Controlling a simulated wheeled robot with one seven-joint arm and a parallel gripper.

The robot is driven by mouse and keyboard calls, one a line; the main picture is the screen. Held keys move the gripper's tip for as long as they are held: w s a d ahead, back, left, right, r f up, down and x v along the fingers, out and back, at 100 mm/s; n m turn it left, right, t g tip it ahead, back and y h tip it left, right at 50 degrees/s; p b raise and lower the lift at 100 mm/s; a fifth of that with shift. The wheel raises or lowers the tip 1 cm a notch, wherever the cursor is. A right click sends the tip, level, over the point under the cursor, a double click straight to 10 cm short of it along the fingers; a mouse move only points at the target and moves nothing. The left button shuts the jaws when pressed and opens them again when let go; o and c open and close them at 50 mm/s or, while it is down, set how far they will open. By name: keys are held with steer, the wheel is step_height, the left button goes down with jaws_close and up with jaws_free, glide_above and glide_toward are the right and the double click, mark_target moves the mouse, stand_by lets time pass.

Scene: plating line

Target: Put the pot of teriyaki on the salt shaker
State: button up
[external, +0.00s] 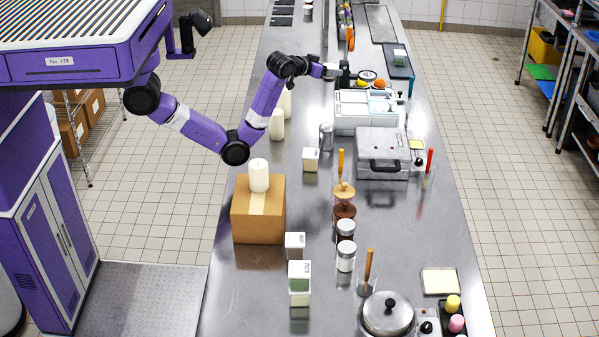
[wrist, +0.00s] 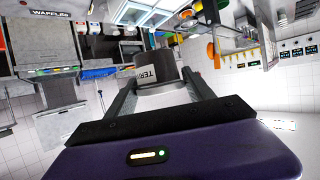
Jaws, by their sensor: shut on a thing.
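My gripper (wrist: 158,92) is shut on the pot of teriyaki, a small dark pot (wrist: 163,70) with a white label whose first letters read "TER". In the external view my gripper (external: 354,77) is far up the counter, near the back of the white topping station, and the pot's round dark top (external: 367,75) shows at the fingers. A silver shaker-like cylinder (external: 326,136) stands on the counter, nearer the camera than the gripper and apart from it. It may be the salt shaker; no label on it is readable.
The white topping station (external: 352,112) and a closed grey press (external: 382,150) stand nearby. A pale-topped container (external: 310,159) stands below the silver cylinder. White candles (external: 276,124) stand left, another on a cardboard box (external: 258,215). Jars (external: 346,256) line the near counter.

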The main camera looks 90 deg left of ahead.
step_height(320, 180, down, 20)
steer(key=shift+r+p, duration=0.2)
steer(key=shift+p, duration=0.2)
steer(key=shift+f, duration=0.1)
steer(key=shift+f, duration=0.1)
steer(key=o, duration=1.4)
steer(key=shift+r, duration=0.25)
steer(key=shift+s+d, duration=0.2)
steer(key=b+v, duration=0.1)
steer(key=v, duration=1)
steer(key=shift+s+r, duration=0.15)
steer(key=shift+r, duration=0.05)
